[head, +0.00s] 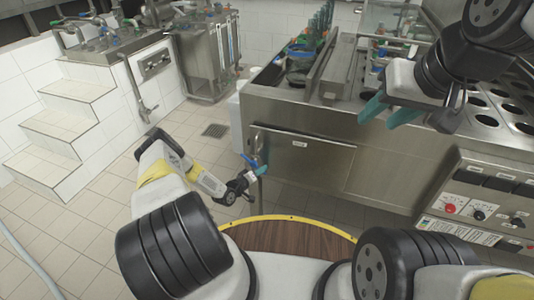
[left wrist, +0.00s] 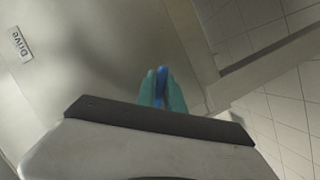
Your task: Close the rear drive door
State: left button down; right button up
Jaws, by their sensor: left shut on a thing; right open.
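The drive door is a flat steel panel (head: 310,165) low on the side of the steel machine, with a small label (head: 300,143). In the left wrist view the label (left wrist: 20,44) reads "Drive" on the door's face (left wrist: 90,55). My left gripper (head: 257,167) is at the door's left end, its teal fingers (left wrist: 162,90) shut on a blue handle (left wrist: 162,76). The fingers hide much of the handle. I cannot tell exactly how wide any gap behind the door is. My right gripper (head: 387,112) is open and empty above the machine's front.
A control panel with knobs (head: 480,212) is at the right. A floor drain (head: 215,130) and tiled floor lie left of the machine. White steps (head: 60,125) and a steel tank (head: 205,55) stand further back.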

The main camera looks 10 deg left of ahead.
pick_arm(q)
jog(key=shift+f, duration=0.1)
dwell(0.4)
jog(key=shift+a+f+m+y, duration=0.3)
jog(key=shift+m+y, duration=0.1)
jog(key=shift+m, duration=0.3)
jog(key=shift+a+f+m+y, duration=0.3)
jog(key=shift+m+y, duration=0.1)
jog(key=shift+m, duration=0.3)
jog(key=shift+w, duration=0.7)
jog(key=c, duration=1.5)
grip_release()
jog(key=shift+r, duration=0.1)
jog(key=shift+o, duration=0.3)
